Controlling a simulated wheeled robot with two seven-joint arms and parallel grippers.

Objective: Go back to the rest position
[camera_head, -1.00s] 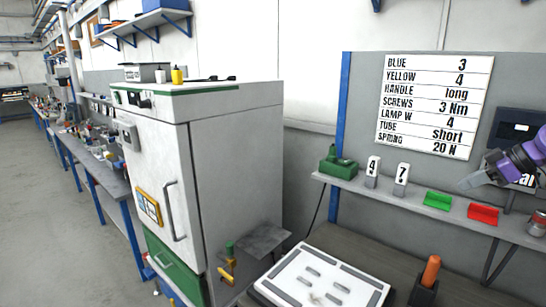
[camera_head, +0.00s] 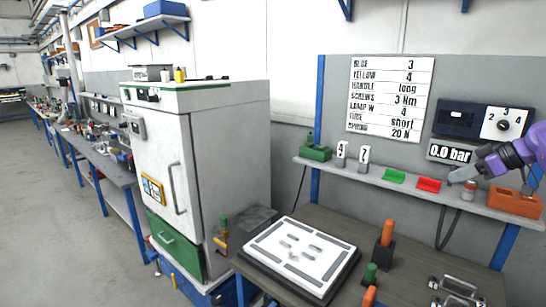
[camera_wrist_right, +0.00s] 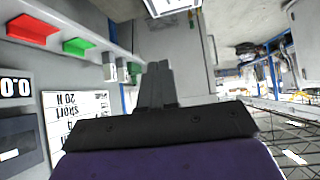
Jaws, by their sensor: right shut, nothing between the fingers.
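My right gripper (camera_head: 456,178) comes in from the right edge in the head view, on a purple arm. Its grey fingers are shut and hold nothing. In this view they overlap the shelf near a small red-topped item (camera_head: 468,190). In the right wrist view the shut fingers (camera_wrist_right: 158,70) point up the picture, with nothing between them. My left gripper is not in view.
The wall shelf (camera_head: 400,184) carries a green tray (camera_head: 394,176), a red tray (camera_head: 429,185) and an orange block (camera_head: 515,202). Below it, the workbench (camera_head: 335,225) holds a white panel (camera_head: 300,252) and orange-handled tools (camera_head: 388,233). A white cabinet (camera_head: 225,150) stands left.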

